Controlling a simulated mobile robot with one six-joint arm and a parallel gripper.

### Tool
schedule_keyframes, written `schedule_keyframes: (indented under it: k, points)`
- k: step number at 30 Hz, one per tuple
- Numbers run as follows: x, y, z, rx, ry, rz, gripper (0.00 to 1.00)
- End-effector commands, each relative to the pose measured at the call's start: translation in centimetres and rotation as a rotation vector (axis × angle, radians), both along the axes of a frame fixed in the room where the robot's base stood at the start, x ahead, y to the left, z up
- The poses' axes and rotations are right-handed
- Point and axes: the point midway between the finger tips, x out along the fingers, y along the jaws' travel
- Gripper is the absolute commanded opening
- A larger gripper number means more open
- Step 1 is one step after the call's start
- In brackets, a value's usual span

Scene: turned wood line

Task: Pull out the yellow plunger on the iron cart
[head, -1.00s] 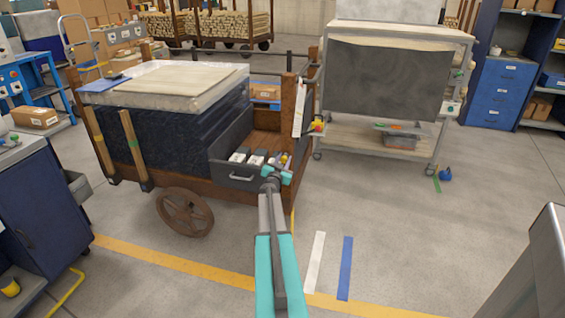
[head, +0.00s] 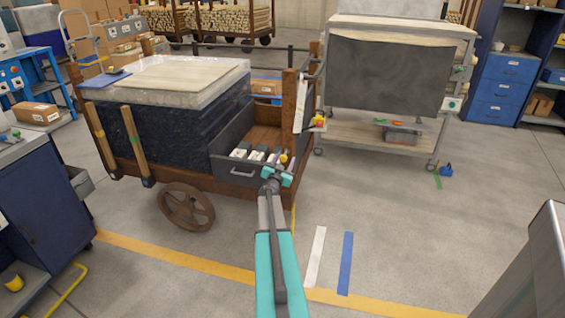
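The cart (head: 190,181) is brown and rusty-looking, with a spoked wheel, and stands left of centre. An open grey drawer (head: 228,169) at its near right corner holds several small blocks. A small yellow knob (head: 284,157), possibly the yellow plunger, shows at the drawer's right end, just behind my gripper (head: 278,172). My teal gripper is in front of the drawer's right end. Its tips are too small to show whether they are open or touch anything.
A grey trolley (head: 385,140) with a dark panel stands right of the cart. A dark blue cabinet (head: 45,200) is at the left. A grey edge (head: 535,270) juts in at the lower right. The floor (head: 400,230) right of my arm is clear.

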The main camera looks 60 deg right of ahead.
Motion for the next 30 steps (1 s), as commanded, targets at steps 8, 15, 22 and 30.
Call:
schedule_keyframes:
  k: [8, 15, 22, 30]
  points:
    - [0.3, 0.3, 0.2, -0.002, 0.001, 0.005, 0.46]
    - [-0.2, 1.7, 0.2, -0.001, 0.001, 0.006, 0.46]
    - [-1.0, 3.9, 0.2, -0.001, 0.001, 0.006, 0.46]
    - [-1.9, 6.5, 0.2, 0.000, 0.000, 0.005, 0.46]
